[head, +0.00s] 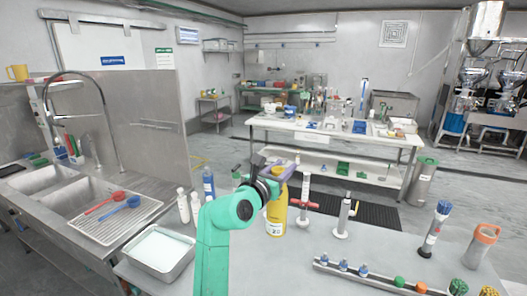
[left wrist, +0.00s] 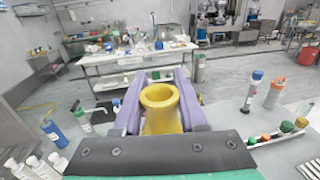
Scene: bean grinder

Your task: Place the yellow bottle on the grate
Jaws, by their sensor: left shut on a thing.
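The yellow bottle (head: 276,218) is upright above or on the near steel table, with a pale label on its side. I cannot tell whether its base touches the table. My left gripper (head: 280,172) is shut around the bottle's upper part. In the left wrist view, the purple fingers of the left gripper (left wrist: 159,100) lie on either side of the yellow bottle (left wrist: 160,98), whose open round mouth faces the camera. A ribbed metal grate (head: 122,222) lies beside the sink at the left, with a red and a blue scoop on it. My right gripper is out of view.
White bottles (head: 183,206) and a blue bottle (head: 208,182) stand left of the yellow bottle. Red-handled and metal tools (head: 303,205) stand close on the right. A tall faucet (head: 115,130) rises behind the grate.

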